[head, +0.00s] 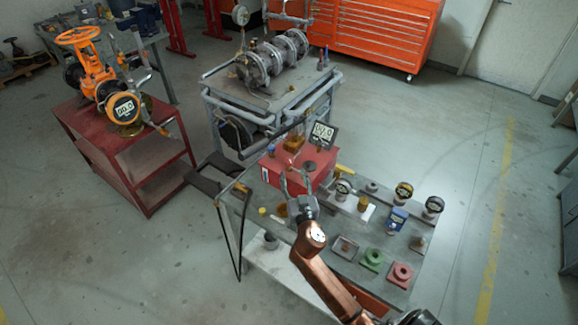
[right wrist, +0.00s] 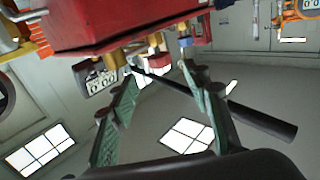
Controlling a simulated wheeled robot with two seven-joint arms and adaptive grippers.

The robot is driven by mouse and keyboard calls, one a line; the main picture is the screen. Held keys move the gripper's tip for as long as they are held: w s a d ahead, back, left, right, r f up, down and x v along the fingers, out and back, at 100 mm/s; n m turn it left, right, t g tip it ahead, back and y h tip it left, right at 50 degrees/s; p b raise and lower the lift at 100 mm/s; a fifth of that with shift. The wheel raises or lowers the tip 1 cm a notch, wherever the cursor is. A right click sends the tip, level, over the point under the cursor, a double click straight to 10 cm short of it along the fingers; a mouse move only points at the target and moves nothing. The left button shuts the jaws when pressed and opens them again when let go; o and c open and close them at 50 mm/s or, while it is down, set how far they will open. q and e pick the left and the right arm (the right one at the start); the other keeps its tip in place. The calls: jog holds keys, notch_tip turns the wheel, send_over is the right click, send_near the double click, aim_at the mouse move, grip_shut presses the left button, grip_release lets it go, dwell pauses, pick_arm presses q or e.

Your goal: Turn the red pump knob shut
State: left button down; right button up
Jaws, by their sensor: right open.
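The red pump (head: 298,166) is a red box on the grey workbench (head: 340,262), with a digital gauge (head: 322,134) above it. In the right wrist view, the pump body (right wrist: 120,28) fills the top, with brass fittings below its edge. A small red knob (right wrist: 163,62) shows there, beside a blue-collared fitting (right wrist: 186,42). My right gripper (head: 295,178) is open at the pump's near side. In the wrist view its green fingers (right wrist: 158,78) stand apart with the red knob between and just beyond their tips; contact cannot be told. The knob cannot be made out in the head view.
A black-gripped lever (right wrist: 262,121) passes behind the right finger. Gauges (head: 404,190), a green flange (head: 372,259) and a red flange (head: 400,274) lie to the right on the bench. An orange valve (head: 80,36) stands on a red cart (head: 150,155). Open floor lies right.

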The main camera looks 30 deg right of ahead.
aim_at(290, 164)
jog(key=x, duration=0.7)
jog(key=shift+r, duration=0.1)
jog(key=shift+s, duration=0.1)
jog(key=shift+c, duration=0.3)
jog(key=c, duration=1.1)
